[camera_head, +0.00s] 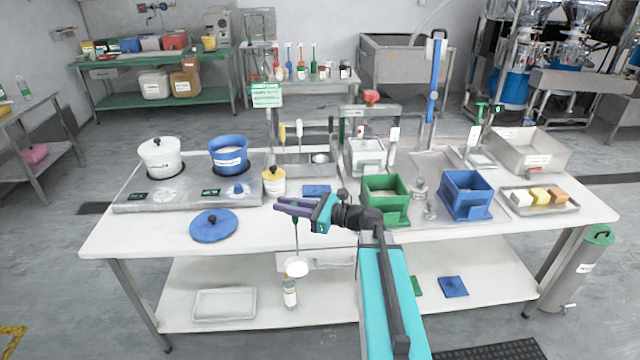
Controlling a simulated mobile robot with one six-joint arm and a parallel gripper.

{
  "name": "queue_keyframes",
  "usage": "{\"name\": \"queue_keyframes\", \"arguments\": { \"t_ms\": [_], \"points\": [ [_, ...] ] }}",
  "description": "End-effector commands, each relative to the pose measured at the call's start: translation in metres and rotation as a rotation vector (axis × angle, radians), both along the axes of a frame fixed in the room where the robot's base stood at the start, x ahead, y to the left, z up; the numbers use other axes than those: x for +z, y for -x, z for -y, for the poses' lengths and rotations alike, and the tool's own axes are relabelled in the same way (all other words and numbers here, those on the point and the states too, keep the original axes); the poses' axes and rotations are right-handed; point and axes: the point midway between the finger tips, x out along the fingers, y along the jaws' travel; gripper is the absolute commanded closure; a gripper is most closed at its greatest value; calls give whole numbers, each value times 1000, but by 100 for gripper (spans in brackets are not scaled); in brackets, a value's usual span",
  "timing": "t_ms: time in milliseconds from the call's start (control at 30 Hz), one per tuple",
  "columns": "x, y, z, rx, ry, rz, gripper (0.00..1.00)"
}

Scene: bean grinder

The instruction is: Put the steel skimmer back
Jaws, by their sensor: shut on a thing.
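My gripper (286,206) is shut on the steel skimmer (296,266). It holds the skimmer near its top, with the thin shaft hanging down and the pale round head at the bottom. The head hangs in front of the table's front edge, seen against the lower shelf. The fingers point left, and the part of the handle between them is mostly hidden. A steel tray (297,170) at the back middle of the table holds utensils, with a yellow handle and a pale handle standing up at its back. A green sign (267,95) stands at its left corner.
A blue lid (214,226) and a small yellow-lidded jar (274,181) are left of my gripper. A white pot (160,158) and blue pot (228,154) stand on the hob. Green (385,200) and blue (467,196) bins are to the right.

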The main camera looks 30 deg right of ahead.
Motion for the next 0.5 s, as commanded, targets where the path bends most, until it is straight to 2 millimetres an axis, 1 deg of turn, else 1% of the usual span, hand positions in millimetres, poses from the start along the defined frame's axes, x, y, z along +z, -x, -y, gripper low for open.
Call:
{"name": "queue_keyframes", "arguments": {
  "t_ms": [33,100,200,333,400,500],
  "points": [
    [-9,7,-23,34,-4,0,100],
    [-17,14,-47,74,-6,2,100],
    [-26,23,-75,123,-9,5,100],
    [-33,31,-98,163,-10,8,100],
    [-35,34,-105,175,-11,10,100],
    [-36,35,-108,181,-11,10,100]
  ]
}}
